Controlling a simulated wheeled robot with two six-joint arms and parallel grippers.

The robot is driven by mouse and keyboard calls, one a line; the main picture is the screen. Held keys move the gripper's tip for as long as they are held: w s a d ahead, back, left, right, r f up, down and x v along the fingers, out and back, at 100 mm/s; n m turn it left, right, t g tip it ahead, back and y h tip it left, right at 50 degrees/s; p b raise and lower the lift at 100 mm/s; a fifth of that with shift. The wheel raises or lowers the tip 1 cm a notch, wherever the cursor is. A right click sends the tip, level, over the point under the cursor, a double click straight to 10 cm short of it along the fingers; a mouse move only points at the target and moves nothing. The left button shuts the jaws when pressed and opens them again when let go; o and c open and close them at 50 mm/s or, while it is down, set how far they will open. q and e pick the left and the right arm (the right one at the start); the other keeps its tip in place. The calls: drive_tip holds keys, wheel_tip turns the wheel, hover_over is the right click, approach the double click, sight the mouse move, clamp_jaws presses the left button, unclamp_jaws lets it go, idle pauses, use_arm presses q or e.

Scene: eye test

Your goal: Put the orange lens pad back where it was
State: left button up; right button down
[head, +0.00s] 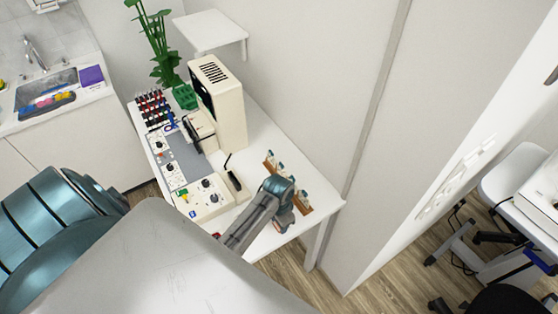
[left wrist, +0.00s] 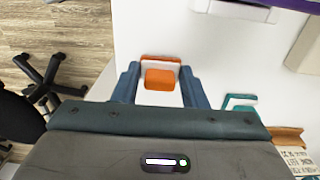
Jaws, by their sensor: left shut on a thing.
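The orange lens pad (left wrist: 159,79) is between the two blue fingers of my left gripper (left wrist: 160,70) in the left wrist view. The fingers are shut on it, one on each side. A white and orange edge shows at its far side. In the head view my left gripper (head: 284,208) is over the near right end of the white table, at a wooden rack (head: 304,207). It covers the rack's middle, and the pad cannot be made out there. A teal pad (left wrist: 240,101) shows right of the gripper in the left wrist view, beside the rack's wood (left wrist: 288,136). My right gripper is not in view.
The white table (head: 328,203) carries a control panel box (head: 205,198), a tall cream device (head: 229,112), a rack of coloured leads (head: 153,108) and a plant (head: 161,50). A wall (head: 335,100) stands close behind the table. A black chair base (left wrist: 48,82) is on the floor.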

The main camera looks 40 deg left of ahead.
use_arm(q)
drive_tip(key=shift+f, duration=0.15)
drive_tip(key=o, duration=0.9)
drive_tip(key=shift+o, duration=0.2)
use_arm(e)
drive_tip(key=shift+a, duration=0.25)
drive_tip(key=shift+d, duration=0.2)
use_arm(q)
drive_tip(key=shift+r, duration=0.3)
wheel_tip(320, 180, up, 12)
drive_tip(key=b, duration=0.3)
drive_tip(key=shift+a, duration=0.15)
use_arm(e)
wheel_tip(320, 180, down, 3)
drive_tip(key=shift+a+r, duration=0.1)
use_arm(q)
drive_tip(key=shift+f, duration=0.15)
